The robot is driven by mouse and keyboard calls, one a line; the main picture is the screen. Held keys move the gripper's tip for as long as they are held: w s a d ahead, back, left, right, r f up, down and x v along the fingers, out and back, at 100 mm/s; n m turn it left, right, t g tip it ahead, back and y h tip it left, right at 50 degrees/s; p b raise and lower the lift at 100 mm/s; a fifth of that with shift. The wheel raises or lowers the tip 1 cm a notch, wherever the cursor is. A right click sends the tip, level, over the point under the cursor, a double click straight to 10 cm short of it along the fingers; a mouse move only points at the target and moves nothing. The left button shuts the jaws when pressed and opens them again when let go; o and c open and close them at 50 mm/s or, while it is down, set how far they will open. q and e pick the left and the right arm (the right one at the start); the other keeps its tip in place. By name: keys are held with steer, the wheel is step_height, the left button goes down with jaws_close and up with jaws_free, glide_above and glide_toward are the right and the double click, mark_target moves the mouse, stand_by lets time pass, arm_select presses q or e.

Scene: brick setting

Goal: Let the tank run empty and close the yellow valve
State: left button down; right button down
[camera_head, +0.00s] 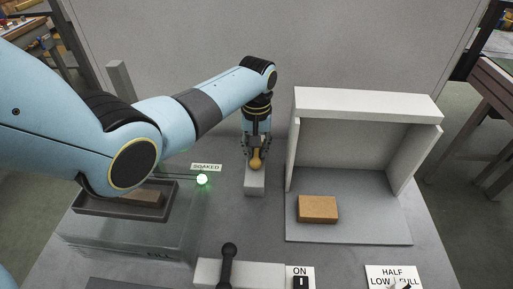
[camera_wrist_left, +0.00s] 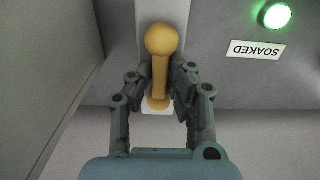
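The yellow valve (camera_head: 256,160) has a rounded handle on a pale block (camera_head: 255,184) at the middle back of the bench. My left gripper (camera_head: 257,150) reaches down over it. In the left wrist view the yellow handle (camera_wrist_left: 160,70) lies between the fingers of my left gripper (camera_wrist_left: 161,75), which appear closed against its sides. The see-through tank (camera_head: 120,238), marked FILL, is at the left, partly hidden by my arm. I cannot tell its water level. My right gripper is not in view.
A dark tray (camera_head: 95,207) with a brick (camera_head: 140,198) sits above the tank. A green light (camera_head: 202,179) glows by the SOAKED label (camera_head: 206,167). A black lever (camera_head: 228,262), an ON switch (camera_head: 300,280) and an open grey box (camera_head: 420,150) with a brick (camera_head: 318,208) stand nearby.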

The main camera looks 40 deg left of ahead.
mark_target(256, 150)
arm_select(q)
steer(key=shift+r+m+p, duration=0.25)
steer(key=shift+m+p, duration=0.35)
steer(key=shift+p, duration=0.25)
steer(key=shift+f+m, duration=0.1)
steer(key=shift+m, duration=0.2)
steer(key=shift+w+f, duration=0.1)
steer(key=shift+f, duration=0.05)
steer(key=c, duration=1.3)
jaws_free()
step_height(256, 150, up, 12)
